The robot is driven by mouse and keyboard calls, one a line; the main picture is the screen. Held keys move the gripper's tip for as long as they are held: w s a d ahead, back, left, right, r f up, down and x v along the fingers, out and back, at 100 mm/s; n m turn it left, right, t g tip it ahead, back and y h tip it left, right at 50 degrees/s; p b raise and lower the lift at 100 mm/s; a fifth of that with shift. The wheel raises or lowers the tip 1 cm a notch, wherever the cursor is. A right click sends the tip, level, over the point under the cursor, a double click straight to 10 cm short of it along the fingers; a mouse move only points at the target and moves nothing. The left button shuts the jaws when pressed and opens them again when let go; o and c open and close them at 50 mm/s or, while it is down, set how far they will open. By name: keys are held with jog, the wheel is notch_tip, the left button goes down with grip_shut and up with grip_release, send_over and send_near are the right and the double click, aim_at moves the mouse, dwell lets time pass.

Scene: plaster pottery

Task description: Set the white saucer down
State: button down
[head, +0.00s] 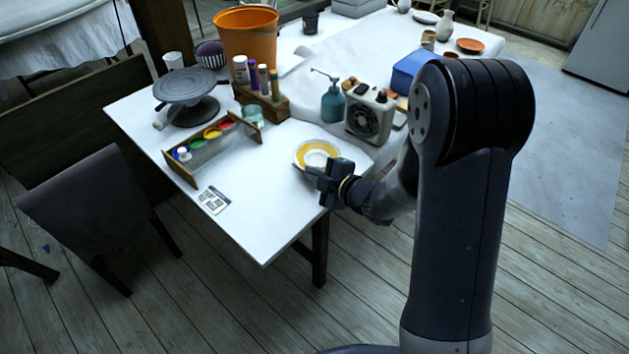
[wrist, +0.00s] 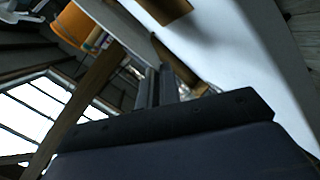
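The white saucer (head: 301,154) has a yellow ring and a pale centre. In the head view it is over the near right part of the white table, roughly level. My gripper (head: 328,176) is at its near right rim, shut on it. In the wrist view the saucer (wrist: 124,28) shows edge-on as a pale slanted band that ends at the fingers of my gripper (wrist: 160,84). I cannot tell whether its underside touches the table.
A wooden paint rack (head: 180,170), a printed card (head: 213,200) and a turntable (head: 186,84) are to the left. A teal bottle (head: 332,102), a grey fan box (head: 369,120) and a wooden bottle holder (head: 262,105) are behind. The table's near middle (head: 262,215) is clear.

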jog(key=shift+f, duration=1.35)
jog(key=shift+f, duration=0.1)
jog(key=c, duration=1.6)
grip_release()
jog(key=shift+d, duration=0.1)
jog(key=v, duration=1.2)
